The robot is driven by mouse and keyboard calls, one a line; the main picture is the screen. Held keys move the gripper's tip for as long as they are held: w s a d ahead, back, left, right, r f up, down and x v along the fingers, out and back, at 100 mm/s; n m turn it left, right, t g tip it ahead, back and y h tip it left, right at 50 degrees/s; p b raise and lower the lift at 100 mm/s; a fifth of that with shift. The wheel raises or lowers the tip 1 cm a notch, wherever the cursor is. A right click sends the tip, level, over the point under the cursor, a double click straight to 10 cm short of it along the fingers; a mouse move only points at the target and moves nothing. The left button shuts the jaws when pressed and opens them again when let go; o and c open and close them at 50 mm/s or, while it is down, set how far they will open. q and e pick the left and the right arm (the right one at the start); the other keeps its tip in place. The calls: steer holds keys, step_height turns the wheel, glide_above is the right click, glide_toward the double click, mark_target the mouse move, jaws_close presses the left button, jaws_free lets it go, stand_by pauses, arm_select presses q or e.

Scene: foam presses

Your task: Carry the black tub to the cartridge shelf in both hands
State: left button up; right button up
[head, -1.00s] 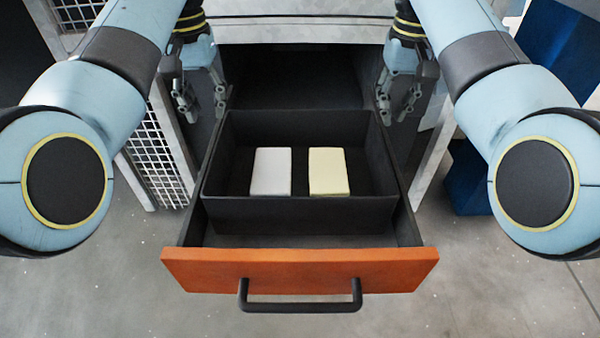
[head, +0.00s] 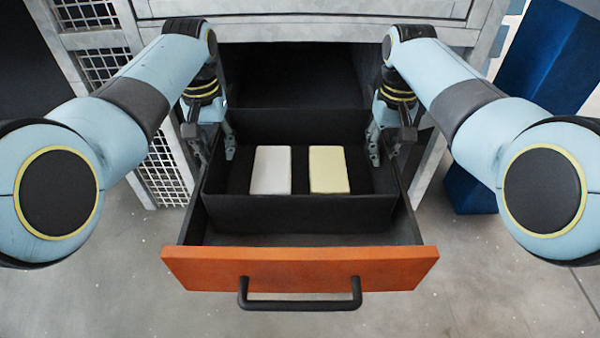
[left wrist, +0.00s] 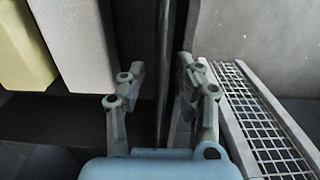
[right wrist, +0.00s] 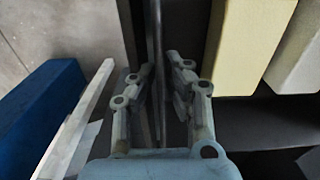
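The black tub (head: 300,213) sits in the pulled-out drawer, with a white block (head: 270,170) and a pale yellow block (head: 329,170) inside it. My left gripper (head: 215,152) is at the tub's left side wall, fingers apart and pointing down. In the left wrist view, dark wall edges (left wrist: 166,70) run between its fingers with gaps. My right gripper (head: 384,152) is at the tub's right side wall, also open. In the right wrist view, thin wall edges (right wrist: 155,60) stand between its fingers. Finger contact is not clear. I cannot identify the cartridge shelf.
The drawer has an orange front (head: 300,269) with a black bar handle (head: 300,306). The grey cabinet frame (head: 300,30) stands behind. A wire mesh panel (head: 165,170) is at left and a blue object (head: 470,180) at right. The floor in front is clear.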

arm_select(q)
steer(key=shift+c, duration=0.9)
arm_select(e)
steer(key=shift+c, duration=1)
arm_select(q)
jaws_close()
arm_select(e)
jaws_close()
arm_select(q)
steer(key=shift+r, duration=0.1)
arm_select(e)
steer(key=shift+r, duration=0.1)
